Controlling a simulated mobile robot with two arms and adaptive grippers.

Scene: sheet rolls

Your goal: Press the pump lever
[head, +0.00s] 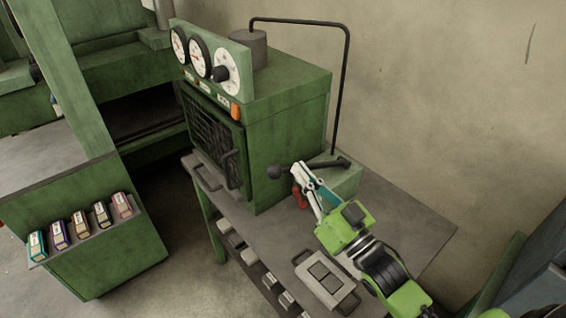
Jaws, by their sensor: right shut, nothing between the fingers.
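The pump is a small green block (346,183) beside the green machine on the bench. Its dark lever (338,163) runs left and seems to end in a round black knob (274,171). My right gripper (298,168) is shut and empty. Its fingertips are just right of the knob in the picture and cover part of the lever. I cannot tell whether they touch the lever. My left gripper is not in view.
A black pipe (345,80) rises above the pump. A grey plate with handles (326,278) lies at the bench front. A shelf with several small boxes (81,223) is at left.

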